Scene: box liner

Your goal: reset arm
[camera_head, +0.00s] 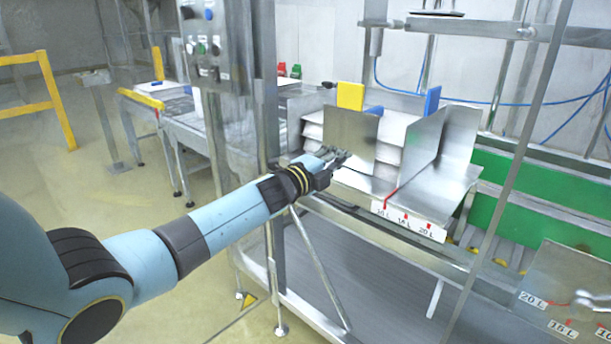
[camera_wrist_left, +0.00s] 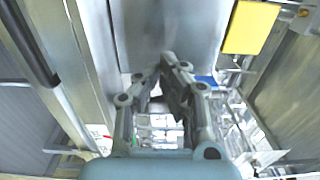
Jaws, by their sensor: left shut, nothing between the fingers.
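My left arm reaches in from the left in the head view. Its gripper (camera_head: 340,157) is in front of the metal guide plates of the box liner machine, near the lower edge of the left upright plate (camera_head: 350,136). In the left wrist view the left gripper (camera_wrist_left: 169,68) has its two fingertips together with nothing between them. The metal plate (camera_wrist_left: 170,30) fills the top middle beyond the fingers. I cannot tell whether the fingers touch it. My right gripper is not in view.
A yellow block (camera_head: 350,95) and a blue block (camera_head: 433,101) top the guide plates. A control panel (camera_head: 208,42) on a post stands left of them. A label strip (camera_head: 408,219) marks the front edge. Open floor (camera_head: 200,290) lies below my arm.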

